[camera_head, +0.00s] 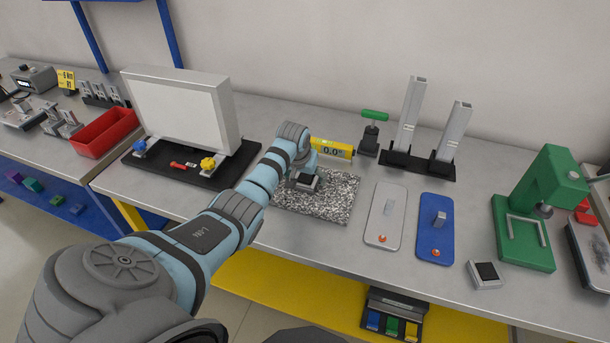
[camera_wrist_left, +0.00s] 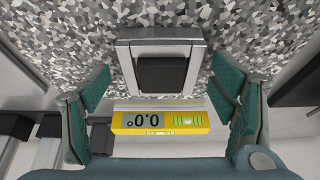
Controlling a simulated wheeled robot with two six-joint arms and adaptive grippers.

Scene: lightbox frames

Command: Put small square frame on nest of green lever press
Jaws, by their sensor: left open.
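My left gripper (camera_head: 305,176) is low over the speckled slab. In the left wrist view its two green fingers (camera_wrist_left: 160,92) stand open and apart. A small square frame (camera_wrist_left: 122,68), silver around a dark middle, lies beyond and between them; I see no finger touching it. In the head view a small dark-topped square piece (camera_head: 307,182) shows on the slab, partly covered by my gripper. The green lever press (camera_head: 545,195) stands at the right, with a pale U-shaped nest outline (camera_head: 513,238) on its green base. My right gripper is not in view.
A yellow level (camera_head: 332,148), also in the left wrist view (camera_wrist_left: 160,122), is close behind the slab (camera_head: 335,207). Grey (camera_head: 384,215) and blue (camera_head: 436,228) plates and another dark-centred square piece (camera_head: 486,275) lie between slab and press. Two metal towers (camera_head: 410,115) stand behind.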

